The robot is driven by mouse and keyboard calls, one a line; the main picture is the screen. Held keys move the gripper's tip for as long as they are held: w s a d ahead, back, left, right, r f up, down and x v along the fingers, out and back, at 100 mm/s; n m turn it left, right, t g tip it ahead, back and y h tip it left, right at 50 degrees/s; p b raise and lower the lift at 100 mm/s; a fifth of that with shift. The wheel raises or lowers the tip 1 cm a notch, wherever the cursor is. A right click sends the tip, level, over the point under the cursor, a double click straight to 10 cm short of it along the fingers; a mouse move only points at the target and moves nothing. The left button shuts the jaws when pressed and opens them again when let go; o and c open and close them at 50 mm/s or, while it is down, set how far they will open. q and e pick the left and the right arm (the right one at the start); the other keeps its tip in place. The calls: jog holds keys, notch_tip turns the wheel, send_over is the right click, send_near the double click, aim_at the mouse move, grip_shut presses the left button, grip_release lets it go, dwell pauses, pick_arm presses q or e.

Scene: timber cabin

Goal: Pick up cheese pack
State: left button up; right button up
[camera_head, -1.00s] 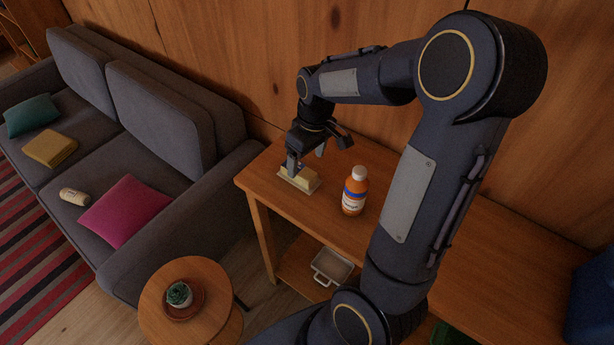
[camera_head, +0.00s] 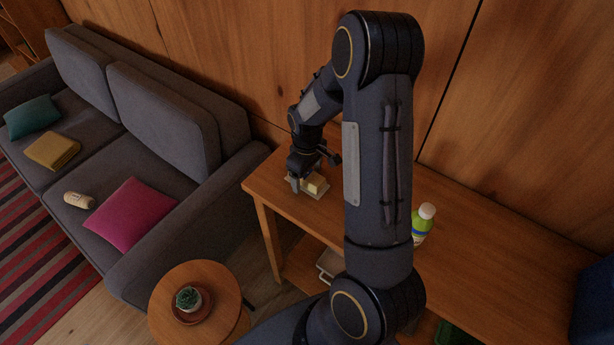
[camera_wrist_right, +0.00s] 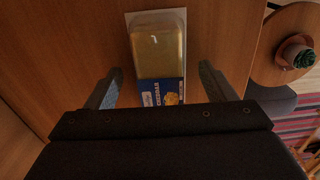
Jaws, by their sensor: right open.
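The cheese pack (camera_head: 315,185) lies flat on the wooden table near its left end. In the wrist view the cheese pack (camera_wrist_right: 158,50) shows a yellow block on a pale tray, with a blue printed label at the near end. My right gripper (camera_head: 312,172) is open, just above and beside the pack. In the wrist view my right gripper (camera_wrist_right: 160,74) has its fingers on either side of the pack's near part, with gaps on both sides. I cannot tell how high the fingertips are above the table. My left gripper is not in view.
A green bottle (camera_head: 420,229) with a white cap stands on the table (camera_head: 480,235), partly behind my right arm. A grey sofa (camera_head: 165,115) is to the left. A round side table (camera_head: 222,291) holds a potted cactus (camera_head: 188,298). A wooden wall stands behind.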

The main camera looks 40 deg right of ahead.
jog(key=shift+c, duration=0.4)
jog(key=c, duration=1.2)
jog(key=shift+c, duration=0.2)
jog(key=shift+r, duration=0.2)
